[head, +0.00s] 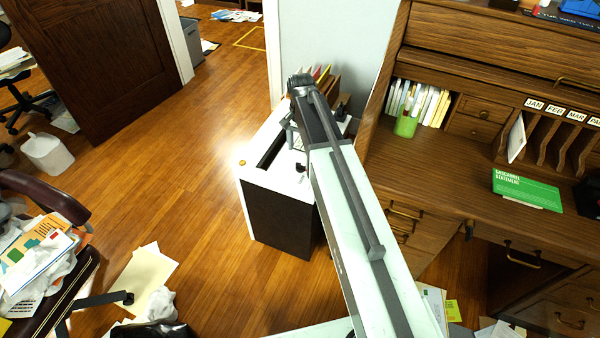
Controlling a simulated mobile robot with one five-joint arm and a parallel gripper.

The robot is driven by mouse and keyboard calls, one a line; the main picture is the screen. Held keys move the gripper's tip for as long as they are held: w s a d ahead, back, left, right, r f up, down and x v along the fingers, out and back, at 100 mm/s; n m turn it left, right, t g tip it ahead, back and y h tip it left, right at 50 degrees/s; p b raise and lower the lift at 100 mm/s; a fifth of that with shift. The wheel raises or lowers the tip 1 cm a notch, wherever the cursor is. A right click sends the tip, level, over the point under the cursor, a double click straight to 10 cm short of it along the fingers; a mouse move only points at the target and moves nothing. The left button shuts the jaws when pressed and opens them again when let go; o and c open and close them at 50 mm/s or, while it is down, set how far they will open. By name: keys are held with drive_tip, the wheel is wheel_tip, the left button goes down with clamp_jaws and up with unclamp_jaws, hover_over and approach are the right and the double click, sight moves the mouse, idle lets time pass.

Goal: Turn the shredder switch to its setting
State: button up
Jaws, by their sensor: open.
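The shredder (254,178) stands on the floor left of the desk, with a white top, a long dark slot and a dark front. A small black knob (300,167), which looks like its switch, sits on the white top right of the slot, close beside my arm. Its setting is too small to read. A small orange round piece (242,162) shows at the top's left edge. My arm reaches over the shredder's right part and hides some of it. My gripper (288,128) is open and partly hidden below the arm's far end, above the back of the top; it appears apart from the knob.
Folders (320,75) stand behind the shredder. A chair (45,195) and loose papers (150,280) lie lower left. Floor left of the shredder is clear.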

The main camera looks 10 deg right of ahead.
sight(301, 164)
wheel_tip(301, 164, down, 8)
drive_tip(key=b, duration=0.7)
drive_tip(key=shift+r+b, duration=0.1)
drive_tip(key=shift+b, duration=0.3)
drive_tip(key=shift+r, duration=0.1)
clamp_jaws()
